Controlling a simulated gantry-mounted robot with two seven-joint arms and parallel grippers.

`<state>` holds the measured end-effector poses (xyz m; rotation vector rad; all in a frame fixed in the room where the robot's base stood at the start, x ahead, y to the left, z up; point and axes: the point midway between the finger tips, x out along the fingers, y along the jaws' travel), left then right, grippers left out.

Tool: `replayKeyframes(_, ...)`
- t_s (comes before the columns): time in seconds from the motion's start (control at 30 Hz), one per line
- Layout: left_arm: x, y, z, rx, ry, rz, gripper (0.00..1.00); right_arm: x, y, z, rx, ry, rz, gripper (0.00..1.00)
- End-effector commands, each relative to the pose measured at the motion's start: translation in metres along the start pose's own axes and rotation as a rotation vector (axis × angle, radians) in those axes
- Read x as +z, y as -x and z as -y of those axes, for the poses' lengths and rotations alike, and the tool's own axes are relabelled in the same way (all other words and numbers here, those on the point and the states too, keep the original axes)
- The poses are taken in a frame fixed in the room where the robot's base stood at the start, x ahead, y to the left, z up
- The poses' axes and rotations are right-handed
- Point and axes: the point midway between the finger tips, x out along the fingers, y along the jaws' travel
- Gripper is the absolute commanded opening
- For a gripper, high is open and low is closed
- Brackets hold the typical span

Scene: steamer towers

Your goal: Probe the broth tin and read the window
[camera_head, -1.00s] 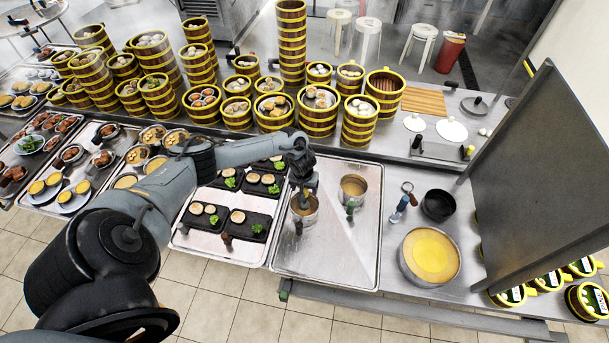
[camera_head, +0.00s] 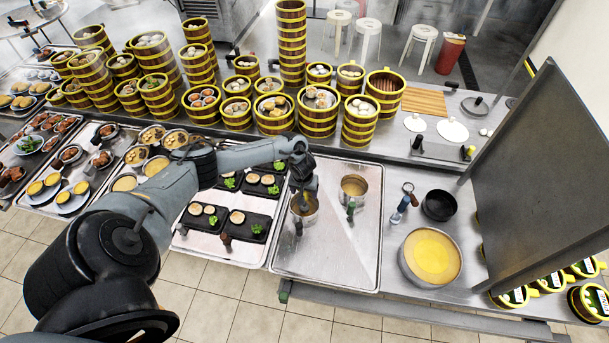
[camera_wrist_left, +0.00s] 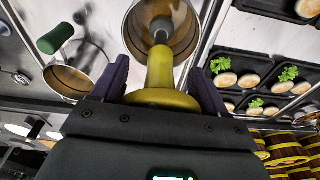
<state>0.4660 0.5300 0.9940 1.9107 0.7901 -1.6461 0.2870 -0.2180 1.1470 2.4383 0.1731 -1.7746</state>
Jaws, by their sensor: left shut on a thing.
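My left gripper (camera_head: 306,190) is above the left of two metal tins on the bare metal tray (camera_head: 330,255). In the left wrist view it (camera_wrist_left: 160,85) is shut on a yellow probe (camera_wrist_left: 160,75) with a round flange and grey end. The probe points into this tin (camera_wrist_left: 138,30); whether its tip touches anything inside is unclear. The left tin (camera_head: 311,216) has a dark handle. The right tin (camera_head: 354,183) has a green handle and brownish contents. A dark panel with a green glow (camera_wrist_left: 170,178) shows at the wrist view's bottom edge, its reading cut off.
Black trays with buns and greens (camera_head: 244,226) lie left of the tins. Right of them are a large pot of yellow liquid (camera_head: 431,257), a black bowl (camera_head: 438,205) and a tall grey panel (camera_head: 545,185). Steamer towers (camera_head: 291,45) line the back.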

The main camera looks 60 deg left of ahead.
Motion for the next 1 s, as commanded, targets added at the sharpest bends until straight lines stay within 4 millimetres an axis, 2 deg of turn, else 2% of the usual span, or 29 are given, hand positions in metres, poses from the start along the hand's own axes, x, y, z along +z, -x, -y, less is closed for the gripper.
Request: replayKeyframes(1.0, 0.003, -0.02, 0.0, 0.0, 0.0, 0.0, 0.19, 0.004, -0.011, 0.0, 0.0, 0.0, 0.0, 0.43)
